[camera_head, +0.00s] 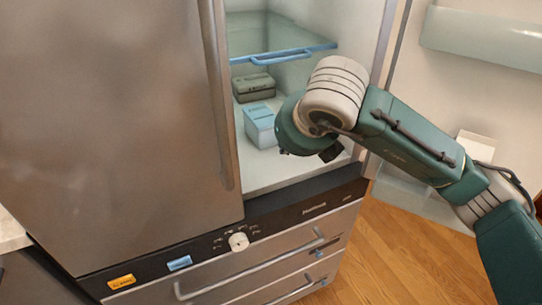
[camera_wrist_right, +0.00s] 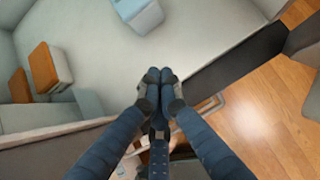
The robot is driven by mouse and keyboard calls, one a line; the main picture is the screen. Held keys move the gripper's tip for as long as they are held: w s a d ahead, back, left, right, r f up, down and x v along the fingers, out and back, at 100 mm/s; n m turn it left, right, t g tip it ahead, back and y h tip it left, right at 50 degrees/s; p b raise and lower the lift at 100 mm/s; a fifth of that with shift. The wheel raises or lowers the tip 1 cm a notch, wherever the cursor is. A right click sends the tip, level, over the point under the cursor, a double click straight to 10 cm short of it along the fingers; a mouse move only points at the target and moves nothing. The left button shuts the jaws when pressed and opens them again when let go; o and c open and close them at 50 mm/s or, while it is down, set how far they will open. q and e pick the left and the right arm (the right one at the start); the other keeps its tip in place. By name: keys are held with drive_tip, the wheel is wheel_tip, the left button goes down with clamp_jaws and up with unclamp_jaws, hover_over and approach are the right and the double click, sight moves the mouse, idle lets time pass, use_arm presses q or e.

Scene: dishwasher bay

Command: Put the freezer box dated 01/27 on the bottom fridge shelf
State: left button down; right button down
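My right arm reaches into the open fridge in the head view, and its wrist hides my right gripper there. In the right wrist view the fingertips of my right gripper (camera_wrist_right: 126,72) are together with nothing between them, above the pale bottom shelf (camera_wrist_right: 200,45). A light blue box (camera_head: 261,126) stands on the bottom shelf (camera_head: 262,175); it also shows in the right wrist view (camera_wrist_right: 140,14), apart from the fingertips. A grey-green box (camera_head: 254,87) sits behind it. No date is readable on either box. My left gripper is not in view.
A glass shelf with a blue front edge (camera_head: 285,54) is above the boxes. Two orange-and-white boxes (camera_wrist_right: 50,66) (camera_wrist_right: 19,86) show at left in the right wrist view. The closed steel door (camera_head: 110,130) borders the opening; the open door (camera_head: 470,85) is at right.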

drive_tip(key=b, duration=0.2)
drive_tip(key=t, duration=0.1)
approach(268, 142)
drive_tip(key=f, duration=0.3)
drive_tip(key=shift+s+d+f+m, duration=0.15)
drive_tip(key=shift+s+f+m, duration=0.15)
drive_tip(key=shift+f, duration=0.1)
drive_tip(key=w, duration=0.2)
drive_tip(key=shift+w+a+p, duration=0.2)
drive_tip(key=shift+w+p, duration=0.05)
drive_tip(key=shift+p, duration=0.15)
drive_tip(key=shift+w+a, duration=0.15)
drive_tip(key=shift+w, duration=0.6)
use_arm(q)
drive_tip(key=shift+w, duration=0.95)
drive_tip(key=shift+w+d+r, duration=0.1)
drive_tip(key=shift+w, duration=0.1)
